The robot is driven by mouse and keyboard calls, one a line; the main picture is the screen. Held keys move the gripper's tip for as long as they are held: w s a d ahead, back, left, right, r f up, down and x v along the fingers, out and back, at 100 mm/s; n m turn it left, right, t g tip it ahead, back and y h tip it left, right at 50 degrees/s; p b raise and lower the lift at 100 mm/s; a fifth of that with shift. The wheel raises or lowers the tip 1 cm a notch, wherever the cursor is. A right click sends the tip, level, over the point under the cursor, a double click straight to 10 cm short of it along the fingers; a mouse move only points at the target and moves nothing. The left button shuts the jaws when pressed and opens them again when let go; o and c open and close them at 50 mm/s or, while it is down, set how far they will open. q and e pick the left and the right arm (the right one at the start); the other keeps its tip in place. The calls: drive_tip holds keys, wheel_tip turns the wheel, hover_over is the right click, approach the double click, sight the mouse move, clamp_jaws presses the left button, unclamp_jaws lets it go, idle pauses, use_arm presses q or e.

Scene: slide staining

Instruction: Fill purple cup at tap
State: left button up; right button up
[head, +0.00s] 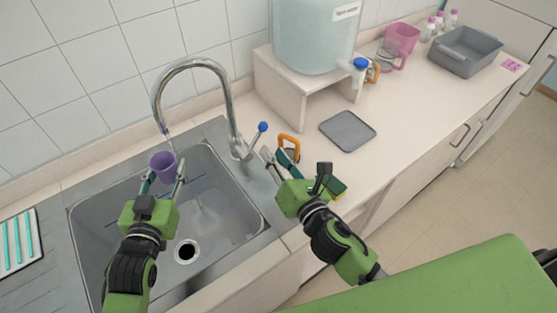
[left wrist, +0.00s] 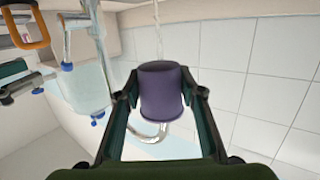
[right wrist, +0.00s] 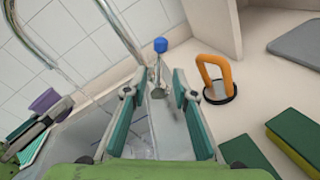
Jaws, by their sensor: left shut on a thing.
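The purple cup (head: 163,166) is upright under the spout of the chrome tap (head: 232,120), above the sink (head: 230,205). A thin stream of water runs from the spout to the cup. My left gripper (head: 164,178) is shut on the cup, with a finger on each side in the left wrist view (left wrist: 165,100). The cup's inside is hidden there. My right gripper (head: 277,162) is open beside the tap's blue-tipped lever (head: 262,127). In the right wrist view the lever (right wrist: 160,46) stands beyond the gap between its fingers (right wrist: 160,90).
An orange-handled thing (head: 289,143) and a green and yellow sponge (head: 338,187) lie near my right gripper. A large water tank (head: 312,35) stands on a white stand behind. A grey mat (head: 347,131) lies on the counter. A rack (head: 20,240) is left of the sink.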

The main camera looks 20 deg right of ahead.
drive_tip(key=shift+v, duration=1)
use_arm(q)
drive_tip(key=shift+w, duration=0.15)
drive_tip(key=r+x, duration=0.1)
drive_tip(key=x, duration=0.5)
drive_tip(key=shift+w, duration=0.4)
use_arm(e)
drive_tip(key=shift+w, duration=0.1)
use_arm(q)
drive_tip(key=shift+s+d, duration=0.1)
